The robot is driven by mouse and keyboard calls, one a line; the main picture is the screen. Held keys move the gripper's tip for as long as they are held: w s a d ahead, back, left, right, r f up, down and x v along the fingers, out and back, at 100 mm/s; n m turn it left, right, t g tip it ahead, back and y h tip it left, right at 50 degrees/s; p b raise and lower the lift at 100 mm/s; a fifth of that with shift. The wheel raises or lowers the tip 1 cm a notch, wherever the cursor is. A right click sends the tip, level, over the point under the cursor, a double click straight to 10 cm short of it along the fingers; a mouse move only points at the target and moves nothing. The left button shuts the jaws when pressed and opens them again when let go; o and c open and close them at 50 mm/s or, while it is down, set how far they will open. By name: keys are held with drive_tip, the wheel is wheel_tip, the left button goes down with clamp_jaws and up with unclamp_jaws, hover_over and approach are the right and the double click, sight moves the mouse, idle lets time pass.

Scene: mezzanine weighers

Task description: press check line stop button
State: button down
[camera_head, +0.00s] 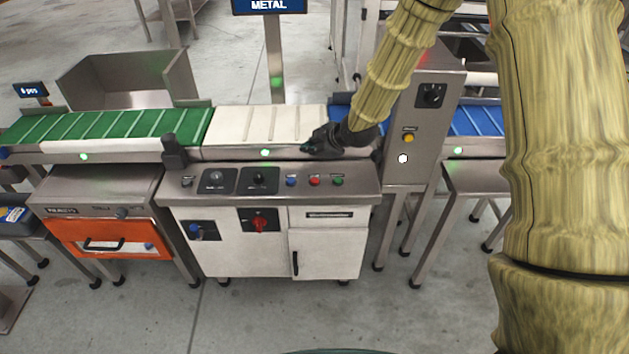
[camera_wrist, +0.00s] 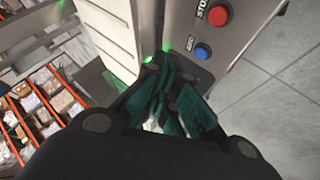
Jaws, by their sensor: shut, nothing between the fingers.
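The stop button is a red round button (camera_head: 315,181) on the sloped panel of the middle check line cabinet, between a blue button and a green button. It also shows in the wrist view as a red button (camera_wrist: 218,14) beside a label reading STOP, near the top edge. My gripper (camera_head: 312,147) is shut and empty, above and behind the panel at the white belt's front edge, apart from the button. In the wrist view its dark green fingers (camera_wrist: 178,98) lie together beside the panel's edge, below the blue button (camera_wrist: 203,51). The green button (camera_head: 338,181) is to the right.
Two dark dials (camera_head: 258,180) sit left of the buttons. A red rotary switch (camera_head: 260,222) is on the cabinet front. A grey post with a yellow button (camera_head: 408,138) stands to the right. The white belt (camera_head: 265,124) runs behind the panel. Floor in front is clear.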

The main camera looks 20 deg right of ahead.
drive_tip(key=shift+f, duration=0.15)
drive_tip(key=b, duration=0.5)
hover_over(312, 182)
wheel_tip(312, 182, down, 6)
drive_tip(key=shift+w+f, duration=0.1)
drive_tip(key=shift+f, duration=0.15)
drive_tip(key=shift+f+b, duration=0.6)
drive_tip(key=shift+f, duration=0.4)
drive_tip(key=shift+f, duration=0.15)
drive_tip(key=shift+f, duration=0.3)
drive_tip(key=shift+f+b, duration=0.3)
drive_tip(key=shift+f, duration=0.1)
idle(1.2)
drive_tip(key=shift+r, duration=0.2)
drive_tip(key=shift+r+p, duration=0.65)
drive_tip(key=shift+p, duration=0.05)
drive_tip(key=shift+r, duration=0.1)
